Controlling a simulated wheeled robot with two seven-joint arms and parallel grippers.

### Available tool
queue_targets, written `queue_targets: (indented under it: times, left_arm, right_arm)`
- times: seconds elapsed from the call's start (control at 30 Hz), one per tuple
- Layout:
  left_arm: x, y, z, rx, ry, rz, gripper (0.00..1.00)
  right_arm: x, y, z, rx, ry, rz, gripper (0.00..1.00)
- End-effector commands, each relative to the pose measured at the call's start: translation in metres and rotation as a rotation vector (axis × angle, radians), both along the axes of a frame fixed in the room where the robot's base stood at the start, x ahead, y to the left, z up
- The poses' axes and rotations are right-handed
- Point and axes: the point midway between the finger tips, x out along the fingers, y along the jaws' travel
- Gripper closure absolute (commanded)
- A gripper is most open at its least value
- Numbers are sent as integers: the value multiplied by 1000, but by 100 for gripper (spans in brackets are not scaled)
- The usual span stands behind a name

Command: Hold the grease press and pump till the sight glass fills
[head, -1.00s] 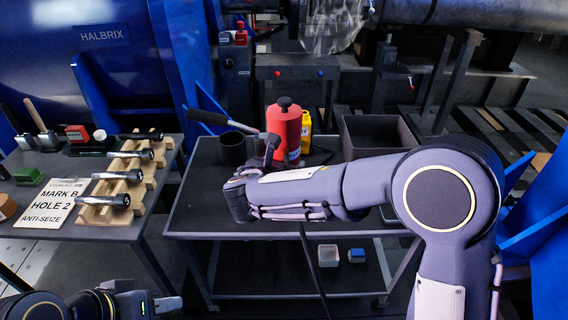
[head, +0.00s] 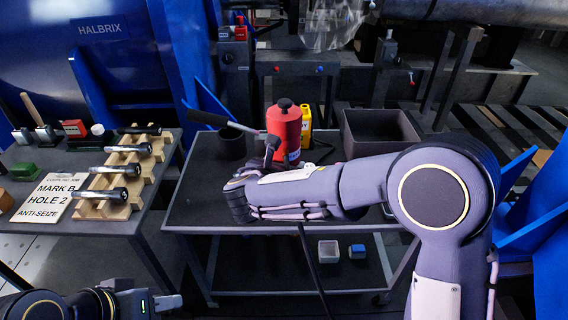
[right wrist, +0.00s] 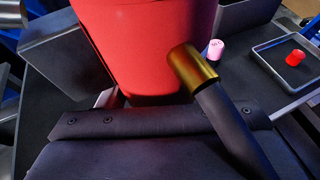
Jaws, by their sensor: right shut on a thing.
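The grease press (head: 284,130) is a red cylinder with a black cap, upright on the cart. Its pump lever (head: 222,122) slopes up to the left with a dark grip at its end. In the right wrist view the red body (right wrist: 150,45) fills the upper middle, with a brass fitting (right wrist: 192,66) and a dark hose or rod leading down from it. My right gripper (head: 262,163) is at the near side of the press, shut on it; its fingertips are mostly hidden. My left gripper (head: 168,303) is low at the left, away from the press. I cannot make out the sight glass.
A yellow bottle (head: 306,128) stands behind the press, a black cup (head: 232,146) left of it and an open dark bin (head: 382,130) right of it. The left table (head: 100,228) holds bolts on a wooden rack (head: 108,208) and a sign (head: 52,196).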

Motion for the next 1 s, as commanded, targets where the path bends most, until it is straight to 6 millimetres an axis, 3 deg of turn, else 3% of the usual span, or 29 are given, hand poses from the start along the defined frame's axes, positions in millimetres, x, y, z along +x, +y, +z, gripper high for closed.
queue_targets:
  times: [1.0]
  left_arm:
    - [0,0,-19,0,0,0,64]
  right_arm:
    - [1,1,-21,1,-9,0,76]
